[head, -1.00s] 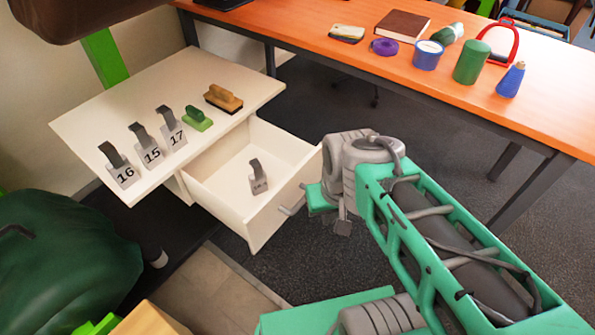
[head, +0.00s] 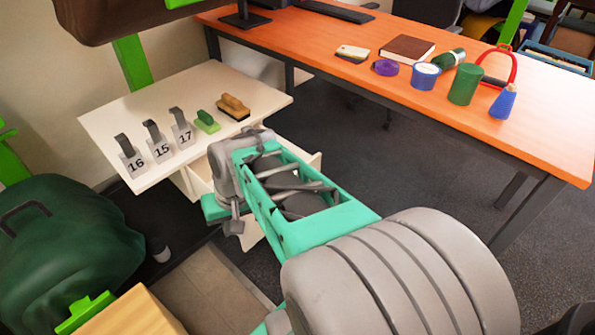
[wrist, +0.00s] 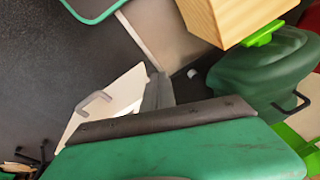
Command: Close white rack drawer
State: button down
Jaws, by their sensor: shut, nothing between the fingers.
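The white rack (head: 105,125) stands at left in the head view. Its drawer (head: 315,161) is open, sticking out below the top board. My arm covers most of the drawer's inside and front in that view. The wrist view shows the white drawer front (wrist: 118,98) with its pale handle (wrist: 93,104). My gripper (wrist: 158,91) is shut and empty, close beside the drawer front in the wrist view. I cannot tell whether it touches it. In the head view my arm's end hangs in front of the drawer, its fingertips hard to make out.
Tags 16, 15 and 17 (head: 184,131), a green brush (head: 207,123) and a brown brush (head: 233,107) stand on the rack top. A dark green bag (head: 75,235) and a wooden box (head: 130,312) are at lower left. An orange table (head: 420,95) with several items stands behind.

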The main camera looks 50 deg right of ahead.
jog(key=w+d+m+t, duration=0.2)
jog(key=d+m, duration=0.3)
jog(key=d, duration=0.6)
jog(key=s+d+m+t+p, duration=0.15)
jog(key=s+d+m, duration=0.35)
jog(key=d, duration=0.5)
jog(key=s+d+m+t+b, duration=0.1)
jog(key=s+d+m+t, duration=0.3)
jog(key=d, duration=0.5)
jog(key=w+d+r+b+x, duration=0.1)
jog(key=b+x, duration=0.3)
jog(key=x, duration=0.7)
jog(key=shift+w+g+h+b, duration=0.3)
jog(key=shift+w+g+h, duration=0.05)
jog(key=shift+h, duration=0.05)
jog(key=shift+w+r, duration=0.1)
jog(key=shift+w, duration=0.05)
